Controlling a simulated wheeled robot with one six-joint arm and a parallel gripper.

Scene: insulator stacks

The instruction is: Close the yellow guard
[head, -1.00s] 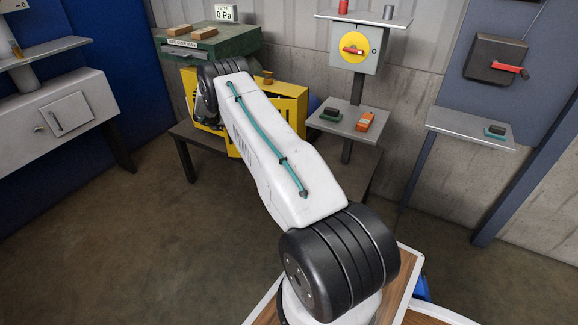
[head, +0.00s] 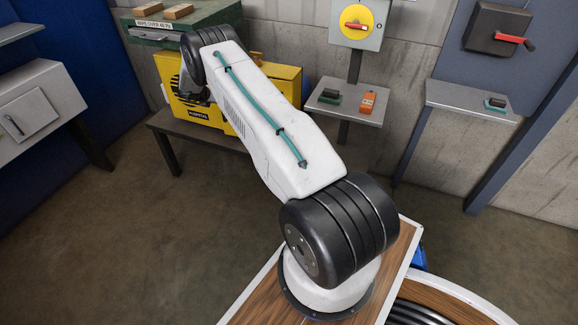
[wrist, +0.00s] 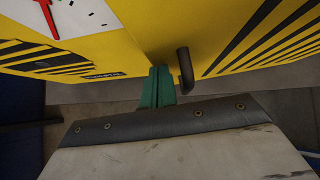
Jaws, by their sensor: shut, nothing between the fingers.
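The yellow guard (wrist: 265,40) fills the upper right of the wrist view, a yellow panel with black slanted stripes. A dark bent handle (wrist: 186,70) hangs from its near edge. My gripper (wrist: 157,76), with green fingers, is shut and empty just left of the handle, with a small gap visible between them. To the left is a striped yellow face with a white gauge (wrist: 70,15). In the head view the yellow unit (head: 275,82) sits on a low bench, partly behind my arm, which hides my gripper. How far the guard stands open I cannot tell.
The low dark bench (head: 170,125) carries the yellow unit. A small grey shelf (head: 345,105) with two small devices stands to the right, under a red-handled switch (head: 357,25). The floor in front is clear.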

